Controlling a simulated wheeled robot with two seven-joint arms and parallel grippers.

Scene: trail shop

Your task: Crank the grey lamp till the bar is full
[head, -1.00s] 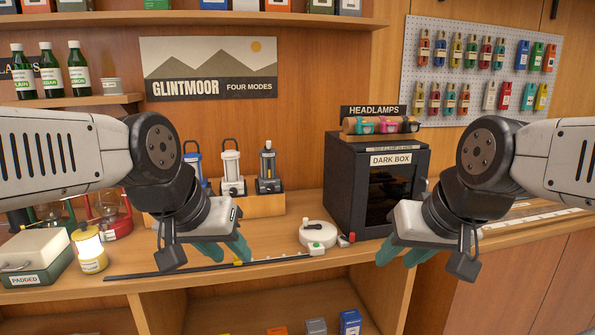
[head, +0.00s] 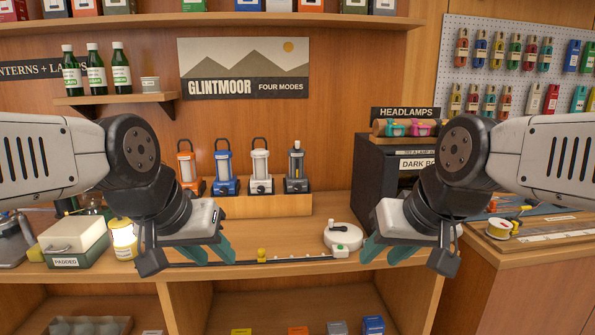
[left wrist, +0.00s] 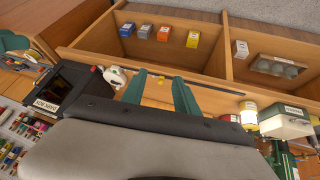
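A dark grey lamp (head: 296,170) stands upright at the right end of a row of lamps on a wooden step on the counter. I cannot make out a charge bar on it. My left gripper (head: 208,252) is open and empty, low in front of the counter and left of the grey lamp. Its two teal fingers stand apart in the left wrist view (left wrist: 160,95). My right gripper (head: 391,250) is open and empty, in front of the counter to the right of the grey lamp. Neither gripper touches a lamp.
Orange (head: 187,168), blue (head: 224,170) and white (head: 261,168) lamps stand beside the grey one. A round white device (head: 343,236) sits on the counter nearer me. A dark box (head: 375,180) stands right.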

